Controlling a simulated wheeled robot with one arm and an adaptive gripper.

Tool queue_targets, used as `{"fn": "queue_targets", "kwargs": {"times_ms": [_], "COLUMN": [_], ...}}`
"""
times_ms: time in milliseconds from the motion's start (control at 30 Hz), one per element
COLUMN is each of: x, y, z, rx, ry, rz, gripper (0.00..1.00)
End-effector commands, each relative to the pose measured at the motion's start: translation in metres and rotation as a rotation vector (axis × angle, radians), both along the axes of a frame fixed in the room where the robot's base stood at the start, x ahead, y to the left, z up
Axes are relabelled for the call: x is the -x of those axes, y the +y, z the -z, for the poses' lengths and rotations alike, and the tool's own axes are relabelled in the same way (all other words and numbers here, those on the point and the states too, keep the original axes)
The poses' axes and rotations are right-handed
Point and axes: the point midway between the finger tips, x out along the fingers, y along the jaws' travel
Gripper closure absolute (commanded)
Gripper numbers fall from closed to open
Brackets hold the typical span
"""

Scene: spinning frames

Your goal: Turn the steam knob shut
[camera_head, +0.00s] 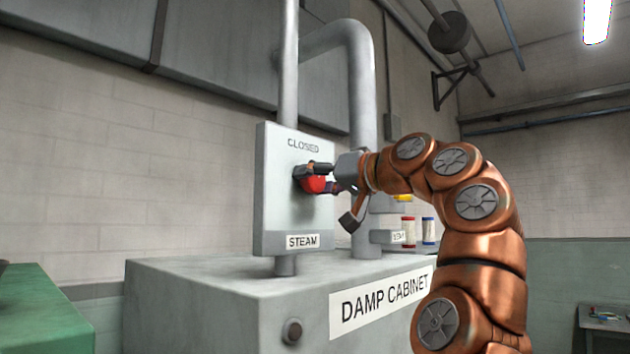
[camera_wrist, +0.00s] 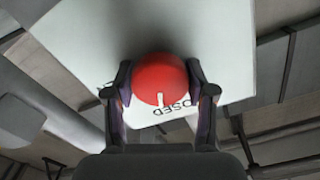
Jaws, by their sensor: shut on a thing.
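The steam knob (camera_head: 313,184) is a red round knob on the front of a pale grey panel (camera_head: 275,215) marked CLOSED at the top and STEAM at the bottom. My gripper (camera_head: 318,178) reaches in from the right and is shut on the knob. In the wrist view my gripper (camera_wrist: 160,84) has one finger on each side of the red knob (camera_wrist: 158,72). A white mark on the knob points towards the CLOSED lettering (camera_wrist: 180,106), which appears upside down there and is partly covered by the knob.
The panel stands on a grey box labelled DAMP CABINET (camera_head: 210,295). A thick grey pipe (camera_head: 362,90) rises behind it. Red and blue spools (camera_head: 428,231) stand to the right. A green surface (camera_head: 45,310) is at the lower left.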

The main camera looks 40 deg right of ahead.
Motion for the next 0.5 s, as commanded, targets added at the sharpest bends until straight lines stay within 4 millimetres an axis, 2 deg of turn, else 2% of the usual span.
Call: {"fn": "queue_targets", "kwargs": {"times_ms": [200, 500], "x": [-0.001, 0.0004], "y": [0.0003, -0.0001], "z": [0.0015, -0.0002], "rx": [0.177, 0.345], "ry": [-0.037, -0.081], "rz": [-0.002, 0.0], "gripper": [0.8, 0.8]}}
